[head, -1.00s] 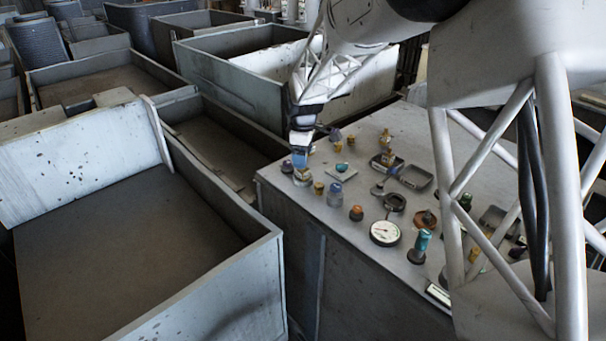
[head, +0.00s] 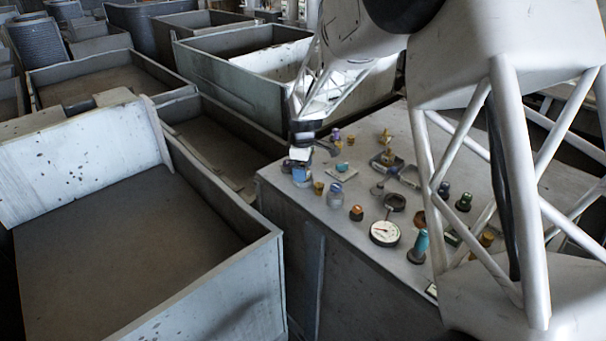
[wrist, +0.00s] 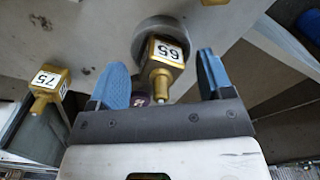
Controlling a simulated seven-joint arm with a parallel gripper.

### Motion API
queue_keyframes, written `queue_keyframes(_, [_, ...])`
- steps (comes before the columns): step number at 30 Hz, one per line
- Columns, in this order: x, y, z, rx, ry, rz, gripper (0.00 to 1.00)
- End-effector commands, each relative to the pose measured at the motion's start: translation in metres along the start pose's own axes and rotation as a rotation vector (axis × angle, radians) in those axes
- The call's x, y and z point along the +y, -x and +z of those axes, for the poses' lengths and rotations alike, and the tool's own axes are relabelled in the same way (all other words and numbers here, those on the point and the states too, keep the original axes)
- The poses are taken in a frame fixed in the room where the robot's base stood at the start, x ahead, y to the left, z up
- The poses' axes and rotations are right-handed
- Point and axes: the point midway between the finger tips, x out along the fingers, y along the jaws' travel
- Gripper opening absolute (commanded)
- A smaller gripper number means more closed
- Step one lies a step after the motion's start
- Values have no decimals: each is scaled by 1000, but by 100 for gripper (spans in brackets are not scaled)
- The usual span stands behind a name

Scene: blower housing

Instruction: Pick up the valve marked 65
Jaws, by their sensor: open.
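The valve marked 65 (wrist: 166,55) is a brass-coloured block with a white number label and a small stem, seen in the wrist view. It stands at a round grey base (wrist: 158,27). My gripper (wrist: 161,66) is open, with one blue finger on each side of the valve and visible gaps between. In the head view my gripper (head: 301,174) is low over the near left corner of the bench and hides the valve. A similar valve marked 75 (wrist: 47,87) lies to the left in the wrist view, outside the fingers.
The grey bench (head: 300,220) holds several small parts close by: a blue-topped jar (head: 335,195), an orange-capped part (head: 356,213) and a white dial gauge (head: 384,233). A dark purple thing (wrist: 141,99) shows past the fingers. Large open metal bins (head: 120,240) stand left.

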Motion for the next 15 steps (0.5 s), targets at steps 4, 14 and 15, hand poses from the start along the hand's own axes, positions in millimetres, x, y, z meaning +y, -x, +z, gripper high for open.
queue_keyframes(4, [0,0,0,0,0,0,72])
queue_keyframes(14, [0,0,0,0,0,0,21])
queue_keyframes(15, [0,1,0,0,0,1,15])
